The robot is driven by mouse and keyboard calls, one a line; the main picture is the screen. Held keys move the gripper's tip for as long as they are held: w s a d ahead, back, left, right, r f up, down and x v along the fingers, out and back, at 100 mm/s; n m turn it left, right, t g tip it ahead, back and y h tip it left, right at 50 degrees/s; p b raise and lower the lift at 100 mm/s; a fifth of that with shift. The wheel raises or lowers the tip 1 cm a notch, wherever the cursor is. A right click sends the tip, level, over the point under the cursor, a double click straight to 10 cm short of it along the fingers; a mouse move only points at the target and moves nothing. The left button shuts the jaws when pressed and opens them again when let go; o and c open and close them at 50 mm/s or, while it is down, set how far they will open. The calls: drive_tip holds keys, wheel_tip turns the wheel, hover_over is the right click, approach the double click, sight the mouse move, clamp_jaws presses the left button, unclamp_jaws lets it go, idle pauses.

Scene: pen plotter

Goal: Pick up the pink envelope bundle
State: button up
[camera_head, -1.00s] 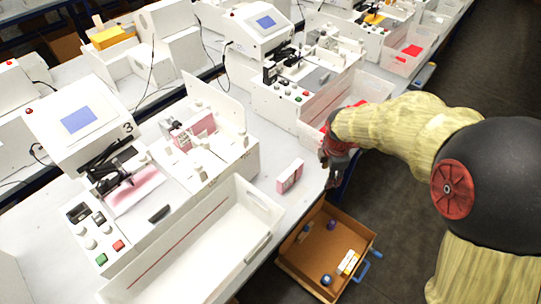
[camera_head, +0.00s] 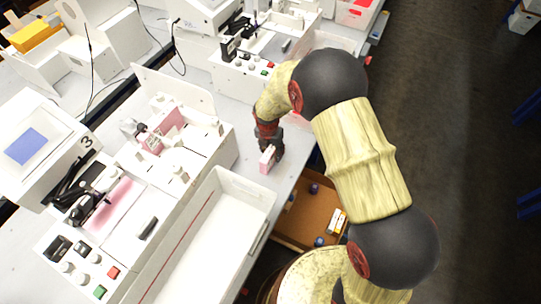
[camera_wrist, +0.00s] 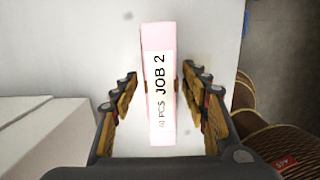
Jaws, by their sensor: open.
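The pink envelope bundle (camera_head: 267,160) stands on the white table near its right edge, with a white label. In the wrist view the bundle (camera_wrist: 159,85) shows its label "JOB 2" and lies between my two fingers. My gripper (camera_head: 270,146) is over the bundle from above and behind. In the wrist view my gripper (camera_wrist: 160,92) is open, with a finger on each side and a gap between each finger and the bundle.
A white open tray (camera_head: 259,238) stands in front of the bundle, beside the plotter station with a blue screen (camera_head: 25,146). A brown drawer (camera_head: 310,217) with small items sits below the table edge. More pink envelopes (camera_head: 168,122) sit in the station's feeder. Bare table surrounds the bundle.

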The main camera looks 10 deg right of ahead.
wheel_tip(320, 180, down, 4)
drive_tip(key=shift+w+d+r+b, duration=0.1)
drive_tip(key=shift+r+b, duration=0.15)
drive_tip(key=shift+b, duration=0.1)
drive_tip(key=shift+c, duration=1.4)
clamp_jaws()
